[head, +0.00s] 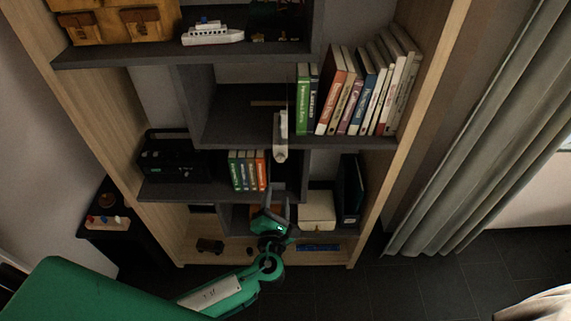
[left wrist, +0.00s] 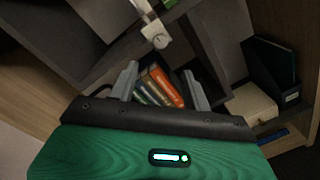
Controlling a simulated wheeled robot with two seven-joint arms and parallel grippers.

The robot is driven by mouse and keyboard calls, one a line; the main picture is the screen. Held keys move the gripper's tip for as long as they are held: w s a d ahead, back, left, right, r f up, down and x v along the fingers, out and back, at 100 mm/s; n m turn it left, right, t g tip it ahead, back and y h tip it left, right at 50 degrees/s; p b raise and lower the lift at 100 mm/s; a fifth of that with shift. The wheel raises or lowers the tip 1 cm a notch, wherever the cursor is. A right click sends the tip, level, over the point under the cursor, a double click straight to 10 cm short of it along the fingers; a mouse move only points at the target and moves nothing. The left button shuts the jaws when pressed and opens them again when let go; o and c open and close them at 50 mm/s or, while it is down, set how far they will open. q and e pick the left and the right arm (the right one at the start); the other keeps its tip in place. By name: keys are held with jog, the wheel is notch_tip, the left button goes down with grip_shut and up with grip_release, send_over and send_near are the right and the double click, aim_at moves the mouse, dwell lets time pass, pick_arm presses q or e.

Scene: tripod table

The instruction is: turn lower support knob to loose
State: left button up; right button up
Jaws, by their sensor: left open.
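No part shows clearly as the lower support knob. A pale upright piece (head: 281,137) with a rounded lower end stands in front of the middle shelves in the head view. It also shows at the top of the left wrist view (left wrist: 155,32), with a small dark mark on its round end. I cannot tell whether it bears the knob. My left gripper (head: 277,197) is open and empty, below the pale piece in the head view and apart from it. Its two grey fingers (left wrist: 160,72) point towards the shelves in the left wrist view. My right gripper is out of view.
A wood-sided shelf unit with dark boards (head: 350,143) fills the middle. Several books (head: 368,90) stand on the right. Short books (head: 248,170) and a white box (head: 317,208) are near my gripper. A small dark table (head: 110,240) stands left, a grey curtain (head: 470,130) right.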

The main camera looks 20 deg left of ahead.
aim_at(280, 160)
pick_arm(q)
jog(key=p+x, duration=0.2)
jog(key=x, duration=1)
jog(key=shift+w+a+p, duration=0.1)
jog(key=shift+p, duration=0.25)
jog(key=shift+w+a+f, duration=0.15)
jog(key=shift+w, duration=0.5)
jog(key=shift+c, duration=0.4)
jog(key=c, duration=0.9)
